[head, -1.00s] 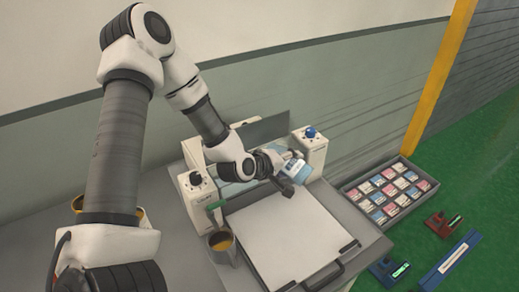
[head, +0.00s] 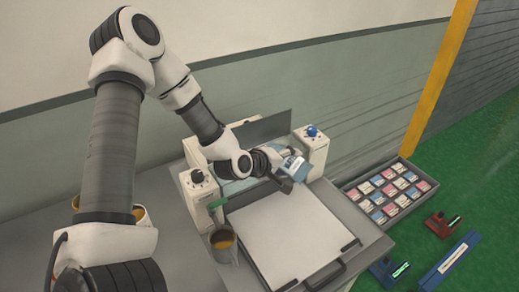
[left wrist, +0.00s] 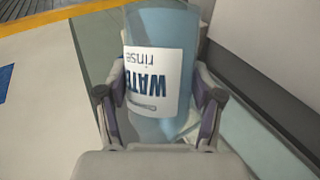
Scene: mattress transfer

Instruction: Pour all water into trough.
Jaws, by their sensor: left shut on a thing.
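My left gripper (head: 282,165) is shut on a blue, see-through bottle (head: 300,172) over the back of the bench machine. The bottle is tilted. In the left wrist view, the bottle (left wrist: 170,22) sits between both fingers, and its white label reads "WATER rinse" upside down. A pale blue strip (head: 236,187), perhaps the trough, runs between the machine's two posts and is partly hidden by my arm. I cannot tell the water level or see a stream. My right gripper is out of view.
A white plate (head: 290,235) with a black handle lies in front. A cup with orange-brown contents (head: 222,243) stands at its left. The left post (head: 198,195) and right post (head: 313,150) flank the gripper. A tray of cards (head: 392,190) lies right.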

